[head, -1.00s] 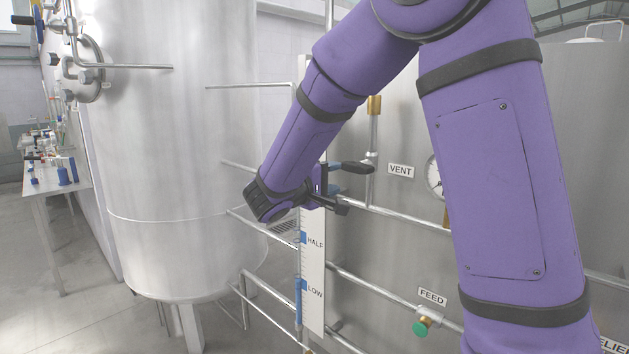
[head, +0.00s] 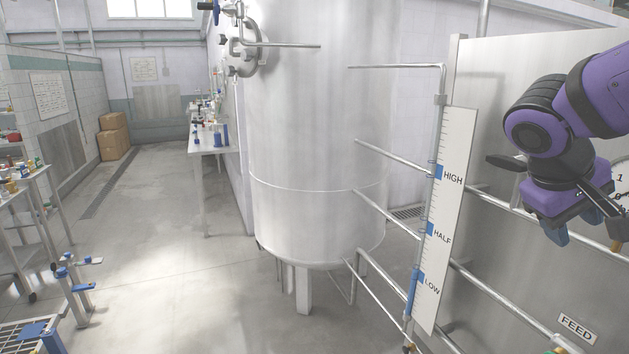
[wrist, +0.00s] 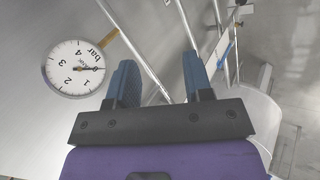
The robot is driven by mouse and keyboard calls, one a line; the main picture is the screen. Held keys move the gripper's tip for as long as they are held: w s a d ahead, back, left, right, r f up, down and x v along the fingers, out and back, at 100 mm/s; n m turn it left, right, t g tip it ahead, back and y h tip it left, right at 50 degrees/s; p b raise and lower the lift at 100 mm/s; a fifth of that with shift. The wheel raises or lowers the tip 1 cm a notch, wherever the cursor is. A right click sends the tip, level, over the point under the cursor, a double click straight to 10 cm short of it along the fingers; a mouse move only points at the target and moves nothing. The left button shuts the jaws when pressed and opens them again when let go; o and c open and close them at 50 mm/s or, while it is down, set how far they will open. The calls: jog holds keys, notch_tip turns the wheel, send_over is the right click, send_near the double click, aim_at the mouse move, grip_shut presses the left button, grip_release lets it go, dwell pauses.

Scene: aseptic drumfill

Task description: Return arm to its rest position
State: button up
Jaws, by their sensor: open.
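My purple arm reaches in from the right edge of the head view. My gripper (head: 585,232) is at its end, in front of the steel panel and gauge, with blue fingers pointing down. In the wrist view my gripper (wrist: 160,85) shows two blue fingers apart, with nothing between them but pipes and panel behind. The pressure gauge (wrist: 75,69) is left of the fingers there, upside down. In the head view the gauge is partly hidden behind my gripper.
A tall steel tank (head: 315,130) stands in the middle. A level scale (head: 447,215) marked HIGH, HALF and LOW and several pipes run beside the panel. A FEED label (head: 578,329) is low right. Benches stand left; the floor (head: 170,260) between is clear.

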jog(key=s+a+r+t+y, duration=0.1)
jog(key=s+a+t+y, duration=0.3)
jog(key=s+a+y, duration=0.2)
jog(key=shift+s+a+m+y, duration=0.3)
jog(key=shift+s+a, duration=0.3)
jog(key=shift+s, duration=0.45)
